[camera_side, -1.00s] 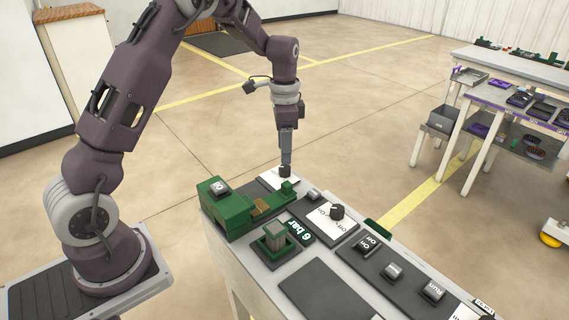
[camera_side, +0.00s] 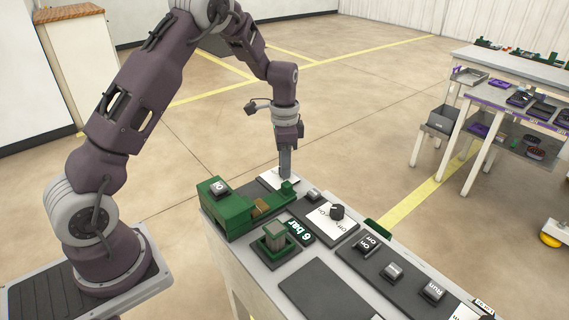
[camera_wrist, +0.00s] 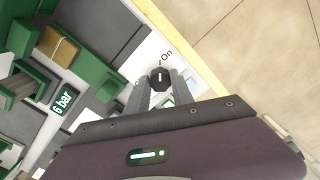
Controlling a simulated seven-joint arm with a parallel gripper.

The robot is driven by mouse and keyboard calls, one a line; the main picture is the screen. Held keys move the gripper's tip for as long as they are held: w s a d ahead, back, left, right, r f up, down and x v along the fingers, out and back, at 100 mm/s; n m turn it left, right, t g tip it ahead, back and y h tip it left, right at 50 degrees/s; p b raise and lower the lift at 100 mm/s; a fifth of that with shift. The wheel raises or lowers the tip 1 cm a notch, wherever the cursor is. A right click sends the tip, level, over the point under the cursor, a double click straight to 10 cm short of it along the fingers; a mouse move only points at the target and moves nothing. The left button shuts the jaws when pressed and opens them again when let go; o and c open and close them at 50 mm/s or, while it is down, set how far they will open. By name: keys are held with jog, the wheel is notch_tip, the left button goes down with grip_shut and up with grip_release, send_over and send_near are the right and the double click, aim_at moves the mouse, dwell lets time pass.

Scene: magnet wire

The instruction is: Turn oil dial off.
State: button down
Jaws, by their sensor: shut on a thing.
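A black dial (camera_wrist: 160,76) with a pale pointer line sits on a white plate (camera_wrist: 150,55) marked "On" in the wrist view. The pointer line runs roughly up and down in that picture. My gripper (camera_wrist: 161,90) has one finger on each side of the dial and is shut on it. In the side view my gripper (camera_side: 286,176) points straight down at the far end of the bench, over the white plate (camera_side: 270,178), and its fingers hide the dial. I cannot read an oil label on it.
A second black dial (camera_side: 337,212) on a white on/off plate stands to the right. A green fixture (camera_side: 228,212) and a green "6 bar" block (camera_side: 275,238) are close by on the bench. Several switches (camera_side: 393,271) line the right side. Another table (camera_side: 500,70) stands far right.

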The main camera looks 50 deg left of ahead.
jog(key=n, duration=0.4)
jog(key=shift+n, duration=0.4)
jog(key=n, duration=0.4)
jog(key=shift+n, duration=0.3)
jog(key=n, duration=0.4)
jog(key=shift+n, duration=2.2)
jog(key=c, duration=1.1)
grip_release()
